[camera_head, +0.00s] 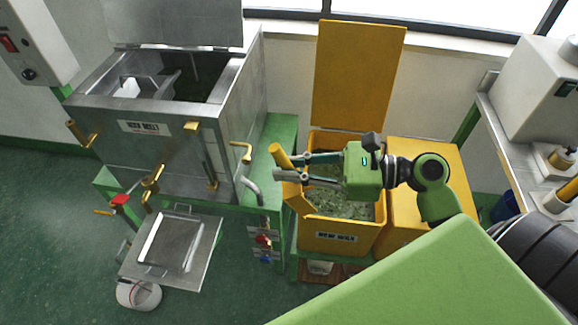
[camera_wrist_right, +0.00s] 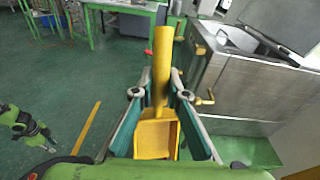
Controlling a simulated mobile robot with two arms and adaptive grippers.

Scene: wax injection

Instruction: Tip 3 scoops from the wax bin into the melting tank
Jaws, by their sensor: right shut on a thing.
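My right gripper (camera_head: 290,168) is shut on the yellow scoop (camera_head: 281,158), over the left side of the wax bin (camera_head: 337,237). In the right wrist view the scoop's handle (camera_wrist_right: 162,70) stands up between the fingers, and its pan looks empty. The yellow bin, lid raised, holds pale green wax pellets (camera_head: 340,203). The steel melting tank (camera_head: 150,127) stands left of the bin with its lid up and its top open; it also shows in the right wrist view (camera_wrist_right: 240,90). My left gripper (camera_wrist_right: 42,140) seems to show small at the left there; its jaws are unclear.
A green stand (camera_head: 270,165) lies between tank and bin. Brass handles (camera_head: 241,152) stick out from the tank. A closed yellow box (camera_head: 410,165) stands right of the bin. A steel tray (camera_head: 172,242) sits before the tank.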

